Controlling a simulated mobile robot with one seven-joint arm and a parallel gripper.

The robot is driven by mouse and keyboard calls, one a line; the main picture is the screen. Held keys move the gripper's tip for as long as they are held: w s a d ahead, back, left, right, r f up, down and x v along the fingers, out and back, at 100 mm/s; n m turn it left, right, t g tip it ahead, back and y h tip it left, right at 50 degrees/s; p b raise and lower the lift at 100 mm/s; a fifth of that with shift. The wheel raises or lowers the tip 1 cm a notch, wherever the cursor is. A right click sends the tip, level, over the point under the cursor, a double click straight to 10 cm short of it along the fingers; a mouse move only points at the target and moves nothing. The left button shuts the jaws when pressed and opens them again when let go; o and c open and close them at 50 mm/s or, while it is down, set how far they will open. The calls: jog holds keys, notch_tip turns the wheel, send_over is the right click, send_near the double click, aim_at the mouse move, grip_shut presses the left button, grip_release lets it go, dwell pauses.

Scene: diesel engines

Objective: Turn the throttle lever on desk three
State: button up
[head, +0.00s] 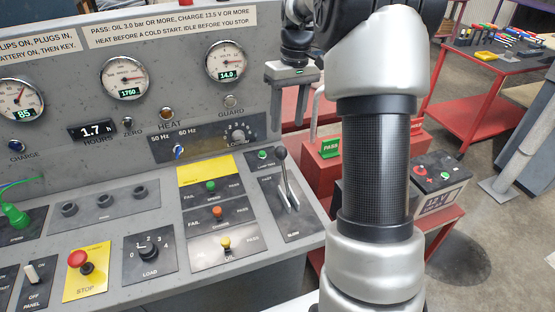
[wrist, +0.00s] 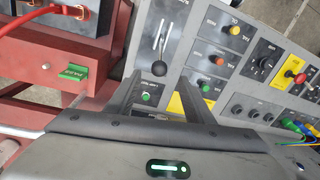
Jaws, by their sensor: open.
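The throttle lever (head: 288,180) is a metal stick with a black knob, standing in a slotted plate marked FAST and SLOW at the right end of the grey sloping desk panel (head: 115,225). No desk number is readable. My gripper (head: 289,124) is open and empty, pointing down above the lever's knob in the head view. In the wrist view the lever (wrist: 160,50) has its round black knob just beyond and between the two dark fingertips (wrist: 158,82). I cannot tell the exact gap, and no finger clearly touches the knob.
The upright gauge panel (head: 190,110) rises behind.

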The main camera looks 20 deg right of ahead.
aim_at(283, 158)
jog(key=f, duration=0.5)
jog(key=a+f, duration=0.1)
jog(key=f, duration=0.8)
jog(key=shift+s+a+f, duration=0.1)
jog(key=shift+a+f, duration=0.1)
jog(key=shift+f, duration=0.15)
